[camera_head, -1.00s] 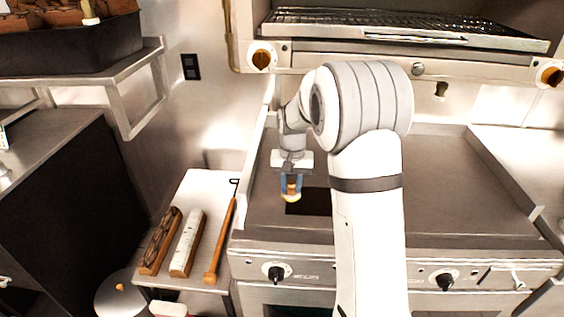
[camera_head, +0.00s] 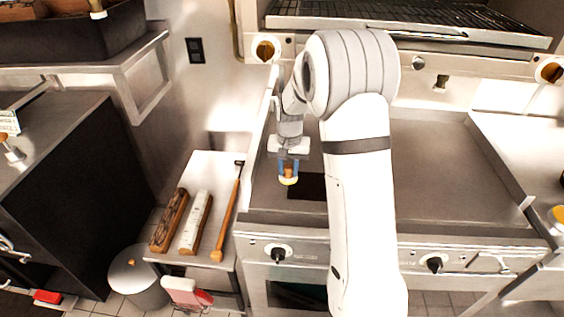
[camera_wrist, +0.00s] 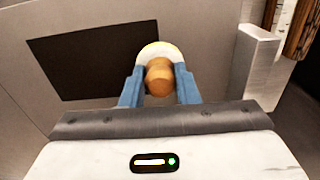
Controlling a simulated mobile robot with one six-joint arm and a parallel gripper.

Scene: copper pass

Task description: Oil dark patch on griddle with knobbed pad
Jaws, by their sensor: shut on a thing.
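The griddle (camera_head: 440,165) is a wide grey plate with a dark rectangular patch (camera_head: 309,186) near its front left; the patch also shows in the wrist view (camera_wrist: 85,62). My gripper (camera_head: 288,173) is shut on the wooden knob of the pad (camera_head: 288,181), which has a pale yellow and white base. In the wrist view the blue fingers (camera_wrist: 160,85) sit either side of the round knob, and the pad (camera_wrist: 160,50) overlaps the patch's right edge in the picture. I cannot tell whether the pad touches the griddle. My arm hides part of the griddle.
A side shelf (camera_head: 212,170) left of the griddle holds a brown block (camera_head: 170,221), a whitish block (camera_head: 195,222) and a wooden-handled tool (camera_head: 228,215). The griddle's raised left wall (camera_head: 259,140) stands close to my gripper. A grill rack (camera_head: 420,22) hangs above. The griddle's right side is clear.

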